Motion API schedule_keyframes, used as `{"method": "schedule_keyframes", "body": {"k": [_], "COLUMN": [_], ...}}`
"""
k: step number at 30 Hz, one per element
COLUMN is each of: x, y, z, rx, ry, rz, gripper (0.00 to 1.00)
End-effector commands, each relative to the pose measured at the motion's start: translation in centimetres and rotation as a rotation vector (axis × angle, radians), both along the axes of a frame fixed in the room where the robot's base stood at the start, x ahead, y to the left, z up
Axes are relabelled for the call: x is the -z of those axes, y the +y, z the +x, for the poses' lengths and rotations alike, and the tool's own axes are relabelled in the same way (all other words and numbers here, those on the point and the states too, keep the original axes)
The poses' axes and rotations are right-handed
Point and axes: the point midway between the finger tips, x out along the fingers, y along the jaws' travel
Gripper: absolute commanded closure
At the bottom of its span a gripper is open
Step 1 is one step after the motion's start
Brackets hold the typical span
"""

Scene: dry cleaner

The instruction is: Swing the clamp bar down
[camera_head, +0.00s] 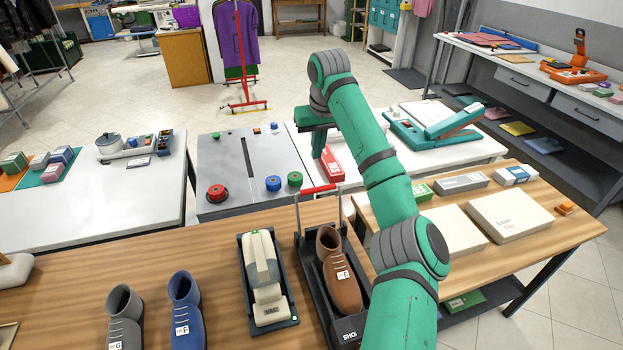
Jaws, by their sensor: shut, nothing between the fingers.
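The clamp bar (319,190) is a red bar on thin side arms, standing raised at the far end of a black shoe stand (311,288). A brown boot (338,280) with a white tag sits in the stand, toe toward the front. My gripper (318,152) is at the end of my green arm, beyond the clamp bar and above it in the picture, with its fingers pointing down. It is shut and empty, apart from the bar. My arm covers part of the area right of the boot.
A black tray with a cream shoe form (261,268) stands left of the stand. A blue boot (185,305) and a grey boot (124,318) are farther left. A red box (332,165) lies near my gripper. Pale boxes (510,215) lie on the right table.

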Motion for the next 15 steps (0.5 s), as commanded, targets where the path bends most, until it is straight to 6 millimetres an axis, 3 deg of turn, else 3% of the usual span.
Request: {"method": "schedule_keyframes", "body": {"k": [10,15], "x": [0.0,1.2], "y": [-0.1,0.0], "z": [0.0,0.3], "rx": [0.0,0.001], "ry": [0.002,0.004], "rz": [-0.002,-0.002], "gripper": [1.0,1.0]}}
